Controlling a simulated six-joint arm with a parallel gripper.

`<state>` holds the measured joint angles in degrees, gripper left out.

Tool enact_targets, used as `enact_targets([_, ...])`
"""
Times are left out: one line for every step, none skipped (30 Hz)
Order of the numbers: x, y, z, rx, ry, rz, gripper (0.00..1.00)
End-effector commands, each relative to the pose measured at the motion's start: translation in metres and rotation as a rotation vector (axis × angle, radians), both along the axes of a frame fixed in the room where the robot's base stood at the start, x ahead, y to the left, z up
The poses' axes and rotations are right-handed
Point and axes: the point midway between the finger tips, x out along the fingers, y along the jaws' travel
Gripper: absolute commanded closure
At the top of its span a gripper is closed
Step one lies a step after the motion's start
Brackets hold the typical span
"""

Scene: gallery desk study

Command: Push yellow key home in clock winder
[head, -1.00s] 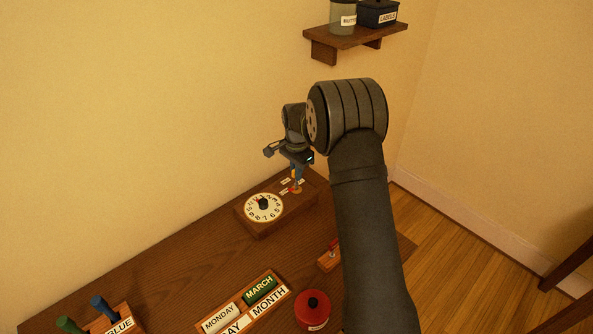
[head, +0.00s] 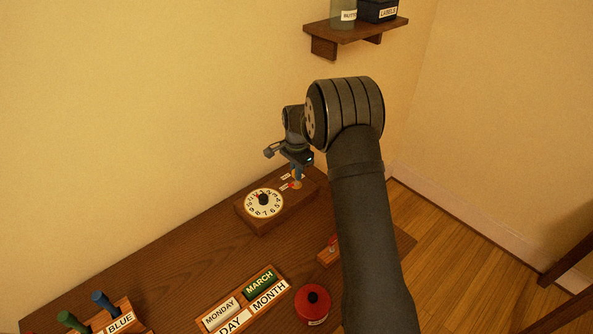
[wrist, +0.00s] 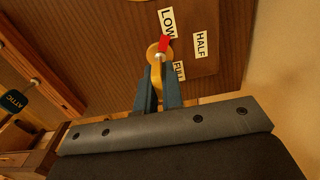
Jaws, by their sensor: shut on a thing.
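The clock winder is a brown wooden box (head: 268,223) with a white numbered dial and black knob, at the back of the desk. Its top shows LOW, HALF and FULL labels around a brass disc with a red pointer (wrist: 164,43) in the wrist view. My gripper (head: 297,180) is over the box's right part, pointing down. Its blue fingers (wrist: 158,82) are shut on the yellow key (wrist: 156,74), which shows between them at the disc. The key's lower end meets the disc area; how deep it sits is hidden. The red pointer lies by LOW.
A calendar block holder (head: 244,300), a red round container (head: 312,304) and a BLUE-labelled rack (head: 118,322) with coloured handles stand at the front. A small wooden block (head: 328,254) is partly behind my arm. A shelf (head: 355,38) hangs on the wall above.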

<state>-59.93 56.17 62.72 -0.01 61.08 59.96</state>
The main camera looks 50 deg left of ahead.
Motion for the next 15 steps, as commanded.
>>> enact_targets([0.0,0.0,0.0002,0.0,0.0,0.0,1.0])
enact_targets([0.0,0.0,0.0002,0.0,0.0,0.0,1.0])
enact_targets([0.0,0.0,0.0003,0.0,0.0,0.0,1.0])
enact_targets([0.0,0.0,0.0003,0.0,0.0,0.0,1.0])
enact_targets([0.0,0.0,0.0003,0.0,0.0,0.0,1.0])
enact_targets([0.0,0.0,0.0003,0.0,0.0,0.0,1.0])
enact_targets([0.0,0.0,0.0003,0.0,0.0,0.0,0.87])
enact_targets([0.0,0.0,0.0003,0.0,0.0,0.0,0.81])
enact_targets([0.0,0.0,0.0003,0.0,0.0,0.0,0.73])
enact_targets([0.0,0.0,0.0003,0.0,0.0,0.0,0.67])
enact_targets([0.0,0.0,0.0003,0.0,0.0,0.0,0.67])
enact_targets([0.0,0.0,0.0003,0.0,0.0,0.0,0.67])
enact_targets([0.0,0.0,0.0003,0.0,0.0,0.0,0.67])
enact_targets([0.0,0.0,0.0003,0.0,0.0,0.0,0.67])
enact_targets([0.0,0.0,0.0003,0.0,0.0,0.0,0.67])
